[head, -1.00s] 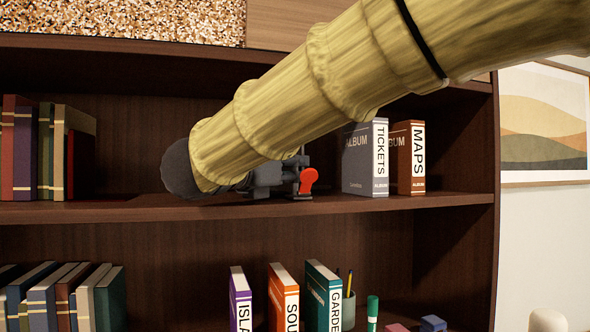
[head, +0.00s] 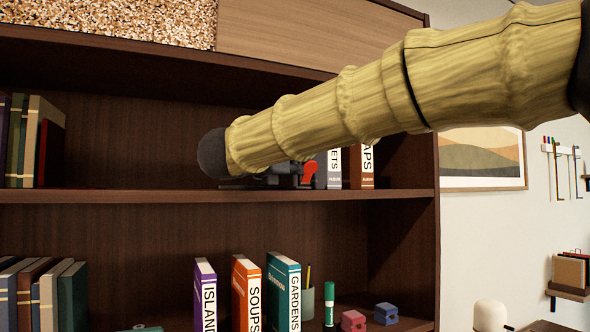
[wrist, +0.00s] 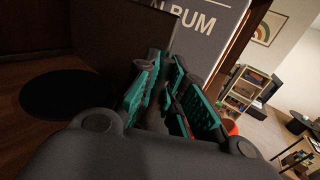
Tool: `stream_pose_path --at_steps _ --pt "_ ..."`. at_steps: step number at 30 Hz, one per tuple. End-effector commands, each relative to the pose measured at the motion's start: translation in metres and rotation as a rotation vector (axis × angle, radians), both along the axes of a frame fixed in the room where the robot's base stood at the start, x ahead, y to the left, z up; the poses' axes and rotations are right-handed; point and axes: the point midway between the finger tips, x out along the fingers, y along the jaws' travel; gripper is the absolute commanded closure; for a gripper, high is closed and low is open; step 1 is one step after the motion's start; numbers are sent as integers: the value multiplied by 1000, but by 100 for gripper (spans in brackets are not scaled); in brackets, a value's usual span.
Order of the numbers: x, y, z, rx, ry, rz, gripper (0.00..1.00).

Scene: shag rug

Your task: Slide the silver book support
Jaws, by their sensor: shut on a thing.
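My gripper (wrist: 168,95) is on the middle shelf, with its teal-padded fingers closed on the near edge of a dark upright plate. I take this plate to be the silver book support (wrist: 122,42); it looks dark in the shade and stands against a grey album (wrist: 205,28). In the head view my arm hides most of the support and of the gripper (head: 290,176). The grey album (head: 333,168) and a brown album (head: 362,166) stand to the right of the gripper, partly covered by my arm.
The middle shelf (head: 130,196) is bare to the left of my gripper, up to several books (head: 33,140). A dark disc (wrist: 65,95) shows at left in the wrist view.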

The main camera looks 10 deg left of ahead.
Motion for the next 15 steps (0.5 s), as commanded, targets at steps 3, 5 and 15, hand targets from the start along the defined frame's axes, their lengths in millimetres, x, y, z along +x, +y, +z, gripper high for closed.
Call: stream_pose_path --at_steps 3,5,15 --pt "-1 1 2 0 -2 1 100" --pt "-1 1 2 0 -2 1 100" --pt "-2 3 1 0 -1 3 66"
